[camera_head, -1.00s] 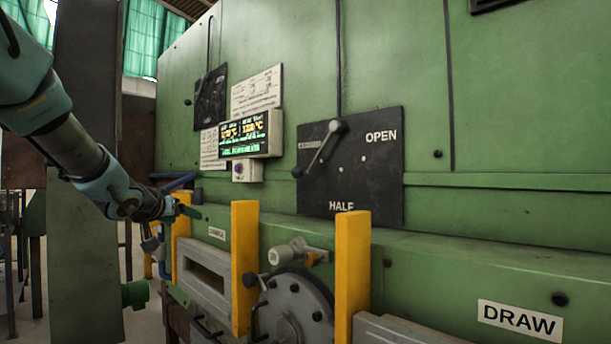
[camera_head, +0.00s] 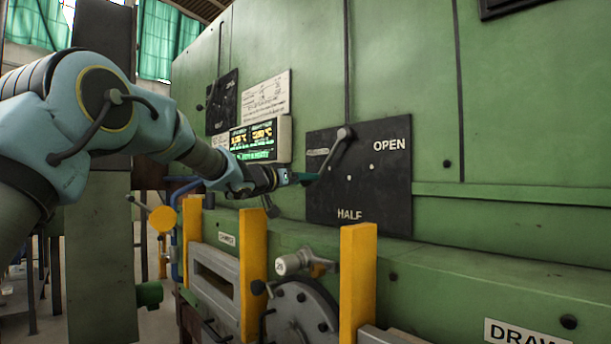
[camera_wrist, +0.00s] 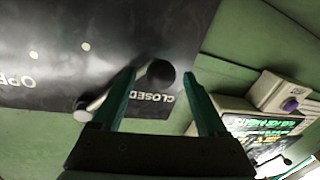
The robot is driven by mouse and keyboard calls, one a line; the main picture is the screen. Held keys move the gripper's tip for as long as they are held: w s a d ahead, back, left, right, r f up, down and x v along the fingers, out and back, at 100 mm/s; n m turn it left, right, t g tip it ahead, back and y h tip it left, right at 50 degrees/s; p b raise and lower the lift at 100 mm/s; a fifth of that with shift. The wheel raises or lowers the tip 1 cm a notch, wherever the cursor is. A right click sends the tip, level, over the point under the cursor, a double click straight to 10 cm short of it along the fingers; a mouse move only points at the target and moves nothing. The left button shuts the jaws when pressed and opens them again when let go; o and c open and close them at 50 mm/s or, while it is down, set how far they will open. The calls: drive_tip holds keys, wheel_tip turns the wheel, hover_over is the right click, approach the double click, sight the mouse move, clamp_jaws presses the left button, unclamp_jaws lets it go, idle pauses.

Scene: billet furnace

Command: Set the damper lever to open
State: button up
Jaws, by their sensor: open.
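The damper lever (camera_head: 336,150) is a grey bar on a pivot at the top of a black plate (camera_head: 387,187). The plate is marked OPEN at right, HALF at the bottom and CLOSED at left. The lever slants down and left, toward the CLOSED side. My gripper (camera_head: 308,178) is at the plate's left edge, by the lever's lower end, and hides that end in the head view. In the wrist view, the lever's dark knob (camera_wrist: 160,73) shows between the tips of my open gripper (camera_wrist: 162,75); I cannot tell whether they touch.
A lit display (camera_head: 262,139) and a purple button (camera_wrist: 290,105) are beside my gripper. Yellow posts (camera_head: 357,283) and a grey round flange (camera_head: 300,312) with a handle stand out below the plate. The green wall right of the plate is mostly clear.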

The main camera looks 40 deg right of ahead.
drive_tip(key=shift+w+d, duration=0.15)
drive_tip(key=shift+d, duration=0.85)
clamp_jaws()
idle(0.8)
